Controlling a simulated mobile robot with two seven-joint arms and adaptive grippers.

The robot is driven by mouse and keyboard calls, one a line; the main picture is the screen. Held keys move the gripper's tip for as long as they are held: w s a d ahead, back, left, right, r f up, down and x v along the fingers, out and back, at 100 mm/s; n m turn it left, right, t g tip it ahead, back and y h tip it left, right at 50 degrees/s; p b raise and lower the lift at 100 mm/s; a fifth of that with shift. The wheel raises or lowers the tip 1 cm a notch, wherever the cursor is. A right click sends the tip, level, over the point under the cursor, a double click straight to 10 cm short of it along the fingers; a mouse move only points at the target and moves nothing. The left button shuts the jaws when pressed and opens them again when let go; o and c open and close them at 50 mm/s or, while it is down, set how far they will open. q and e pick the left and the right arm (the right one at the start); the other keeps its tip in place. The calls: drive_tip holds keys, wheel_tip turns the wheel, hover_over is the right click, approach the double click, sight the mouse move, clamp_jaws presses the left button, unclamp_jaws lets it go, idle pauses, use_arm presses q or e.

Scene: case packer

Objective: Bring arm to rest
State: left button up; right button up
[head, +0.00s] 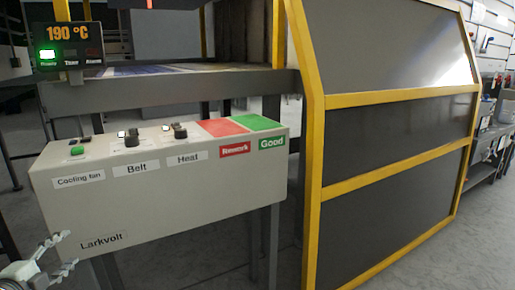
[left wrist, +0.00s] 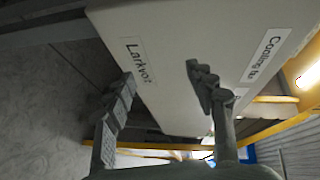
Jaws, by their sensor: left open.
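My left gripper (head: 65,252) is at the lower left corner of the head view, in front of the lower left of the cream control box (head: 190,200) marked Larkvolt. It is open with nothing between its fingers. In the left wrist view the two fingers of the left gripper (left wrist: 160,78) stand apart below the box (left wrist: 185,50); whether they touch it I cannot tell. My right gripper is in neither view.
The box top carries a green button (head: 77,151), Belt switch (head: 131,139), Heat switch (head: 179,132), a red Rework pad (head: 221,127) and a green Good pad (head: 256,122). A display (head: 68,45) reads 190 °C. A yellow-framed grey machine (head: 390,140) stands right.

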use_arm(q)
drive_tip(key=s+d+f+n+g+y, duration=0.1)
drive_tip(key=s+d+f+n+g, duration=0.2)
drive_tip(key=f, duration=0.5)
drive_tip(key=s+d+f+n+g+y, duration=0.1)
drive_tip(key=s+f+n+g, duration=0.1)
drive_tip(key=s+f+n, duration=0.35)
drive_tip(key=s+d+f+n+g+y, duration=0.1)
drive_tip(key=s+d+f+g, duration=0.2)
drive_tip(key=f, duration=0.6)
drive_tip(key=s+d+f+n+g+h, duration=0.1)
drive_tip(key=s+d+f+n+g, duration=0.1)
drive_tip(key=s+d+f, duration=0.3)
drive_tip(key=s+d+f+n+g+h, duration=0.2)
drive_tip(key=s+d+f, duration=0.3)
drive_tip(key=s+d, duration=0.4)
drive_tip(key=shift+d+n+g, duration=0.35)
drive_tip(key=shift+d+g, duration=0.05)
drive_tip(key=shift+d, duration=0.6)
